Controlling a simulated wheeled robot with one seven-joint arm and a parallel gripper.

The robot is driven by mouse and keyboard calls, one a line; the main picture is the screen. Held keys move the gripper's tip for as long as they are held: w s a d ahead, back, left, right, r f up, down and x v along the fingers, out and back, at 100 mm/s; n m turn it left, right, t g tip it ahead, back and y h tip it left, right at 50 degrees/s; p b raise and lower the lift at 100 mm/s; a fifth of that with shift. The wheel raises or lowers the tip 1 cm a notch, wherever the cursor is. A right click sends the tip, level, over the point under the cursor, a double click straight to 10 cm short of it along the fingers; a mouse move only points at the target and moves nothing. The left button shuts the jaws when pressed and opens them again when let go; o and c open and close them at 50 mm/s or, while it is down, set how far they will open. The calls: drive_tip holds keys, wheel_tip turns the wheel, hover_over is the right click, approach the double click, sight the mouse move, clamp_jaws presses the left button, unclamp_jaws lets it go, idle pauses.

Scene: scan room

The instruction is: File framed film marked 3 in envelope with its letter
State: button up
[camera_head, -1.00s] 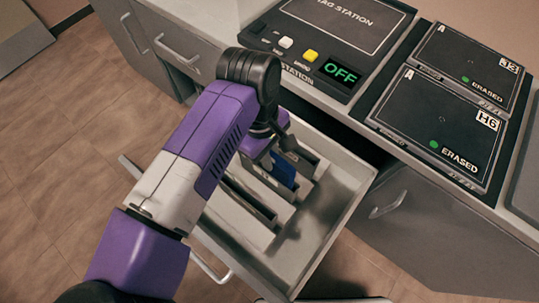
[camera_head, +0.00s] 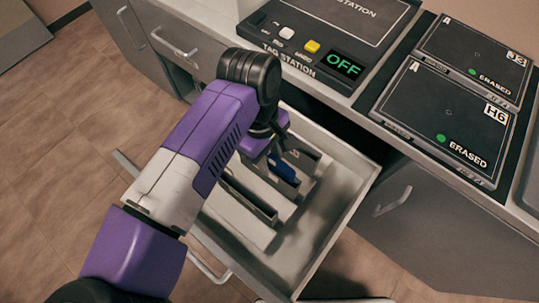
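My gripper (camera_head: 268,150) points down into the open drawer (camera_head: 342,208), over its upright grey slots. A small blue piece (camera_head: 283,168) shows beside the fingers, partly down behind a slot wall. I cannot tell whether it is the framed film, or whether the fingers hold it. The fingertips are mostly hidden by my wrist and the slot walls. The front slot (camera_head: 247,198) stands to the left of the gripper. No number 3 or envelope letter is readable.
The tag station (camera_head: 335,30) on the counter reads OFF and has a white and a yellow button. Two black plates, J3 (camera_head: 475,55) and H6 (camera_head: 445,120), lie to its right, each marked ERASED. The drawer's right part is clear.

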drive_tip(key=r, duration=0.2)
drive_tip(key=r+p, duration=0.1)
drive_tip(key=r, duration=0.2)
drive_tip(key=a+r, duration=0.1)
drive_tip(key=r, duration=0.1)
drive_tip(key=shift+w+r, duration=0.25)
drive_tip(key=shift+w, duration=0.1)
drive_tip(key=shift+r, duration=0.1)
wheel_tip(320, 180, up, 6)
drive_tip(key=p, duration=0.2)
drive_tip(key=shift+p, duration=0.3)
idle(0.4)
drive_tip(key=shift+w+d, duration=0.1)
idle(0.4)
